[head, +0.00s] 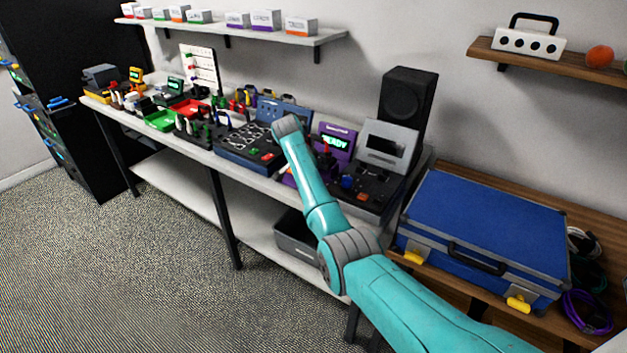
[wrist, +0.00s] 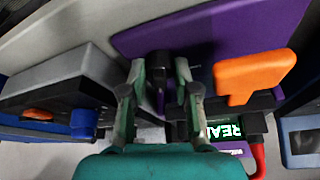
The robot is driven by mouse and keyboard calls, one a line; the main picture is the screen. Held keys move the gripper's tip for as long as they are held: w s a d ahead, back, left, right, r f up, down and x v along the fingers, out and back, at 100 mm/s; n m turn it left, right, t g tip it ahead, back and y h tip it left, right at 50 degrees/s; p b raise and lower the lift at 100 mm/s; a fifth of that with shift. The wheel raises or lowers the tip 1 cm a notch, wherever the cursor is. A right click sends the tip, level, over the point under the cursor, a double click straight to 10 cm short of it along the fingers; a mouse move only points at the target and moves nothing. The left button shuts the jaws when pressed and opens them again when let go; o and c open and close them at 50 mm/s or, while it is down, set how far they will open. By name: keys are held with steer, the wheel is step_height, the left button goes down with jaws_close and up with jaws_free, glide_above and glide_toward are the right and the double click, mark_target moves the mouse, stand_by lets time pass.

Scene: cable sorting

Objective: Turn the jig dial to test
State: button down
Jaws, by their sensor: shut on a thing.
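The jig is a purple unit (head: 338,140) on the bench in the head view, with a lit green "READY" screen (head: 334,144). In the wrist view its purple panel (wrist: 225,35) fills the upper middle, and the screen (wrist: 224,131) shows partly at the lower right. My gripper (wrist: 161,72) is shut on a dark upright knob, the jig dial (wrist: 159,88), with one finger on each side. The dial's markings and pointer cannot be read. In the head view my arm hides the gripper and dial.
In the wrist view an orange T-shaped part (wrist: 254,75) stands close right of my fingers, with a red part (wrist: 258,158) below it. A dark box with a blue knob (wrist: 84,122) is left. A black speaker (head: 407,96) and blue case (head: 485,235) stand nearby in the head view.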

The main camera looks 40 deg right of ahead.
steer(key=m+g, duration=0.1)
steer(key=m, duration=0.3)
steer(key=shift+w+m+g+y, duration=0.1)
steer(key=shift+m+g+y, duration=0.2)
steer(key=shift+m+g, duration=0.1)
steer(key=shift+m, duration=0.3)
steer(key=c, duration=0.9)
jaws_free()
steer(key=v, duration=1.2)
steer(key=shift+w, duration=0.1)
steer(key=shift+a, duration=0.1)
